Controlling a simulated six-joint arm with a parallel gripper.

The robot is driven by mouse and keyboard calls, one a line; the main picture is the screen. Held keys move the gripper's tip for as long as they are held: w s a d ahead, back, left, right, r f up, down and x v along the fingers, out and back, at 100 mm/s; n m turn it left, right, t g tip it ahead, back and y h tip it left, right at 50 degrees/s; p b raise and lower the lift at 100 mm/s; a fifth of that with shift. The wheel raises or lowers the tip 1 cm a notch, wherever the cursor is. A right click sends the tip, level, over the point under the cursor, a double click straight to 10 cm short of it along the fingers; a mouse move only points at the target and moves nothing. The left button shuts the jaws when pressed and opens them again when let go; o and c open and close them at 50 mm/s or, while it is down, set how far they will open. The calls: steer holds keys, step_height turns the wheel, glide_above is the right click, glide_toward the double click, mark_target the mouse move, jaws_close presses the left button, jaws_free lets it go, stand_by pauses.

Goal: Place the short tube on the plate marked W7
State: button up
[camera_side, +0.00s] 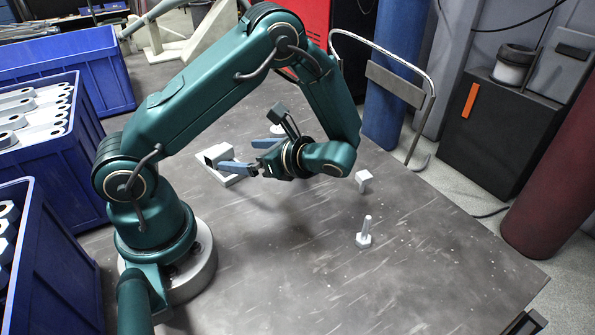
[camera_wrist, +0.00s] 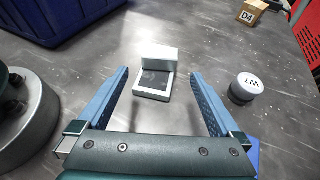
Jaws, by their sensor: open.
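In the wrist view this piece (camera_wrist: 158,54) lies beyond and between the fingertips, not touching either. My gripper (camera_side: 241,155) is open and empty, with blue fingers spread; it also shows in the wrist view (camera_wrist: 160,75). In the side view this plate (camera_side: 278,129) is partly hidden behind my gripper.
A tan box marked D4 (camera_wrist: 251,12) stands further back right in the wrist view. In the side view a small pale block (camera_side: 364,181) and an upright bolt (camera_side: 364,233) stand right of my gripper. Blue bins (camera_side: 42,125) line the left. The front table is clear.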

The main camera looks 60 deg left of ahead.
steer(key=v, duration=0.4)
steer(key=shift+s, duration=0.1)
steer(key=s+d+r+n+t+h, duration=0.4)
steer(key=d+r+n+t+h, duration=0.5)
steer(key=d+n+h, duration=0.3)
steer(key=shift+s+d+r+n+t, duration=0.2)
steer(key=shift+r+n+t, duration=0.05)
steer(key=shift+n+t, duration=0.55)
